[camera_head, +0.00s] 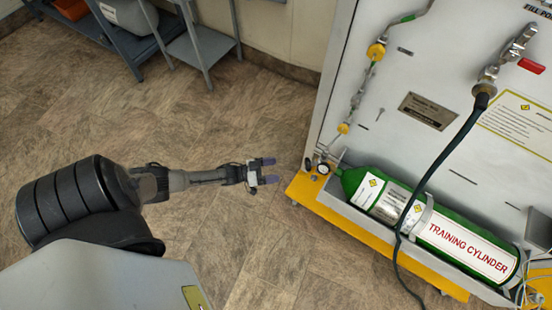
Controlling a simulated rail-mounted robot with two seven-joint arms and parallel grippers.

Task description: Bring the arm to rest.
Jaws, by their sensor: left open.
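My left arm comes in from the left and reaches out low over the brown floor. My left gripper (268,171) is at the end of it, with two purple-tipped fingers spread apart and nothing between them. It is a little left of the yellow corner of the trainer's base, apart from it in the picture. My right gripper does not show.
The grey oxygen trainer panel (385,125) stands at right. A green training cylinder (462,245) lies in its yellow-edged base tray (385,248). A black hose (440,165) hangs down in front. Grey shelving (197,45) stands at the upper left. The floor (240,110) between is clear.

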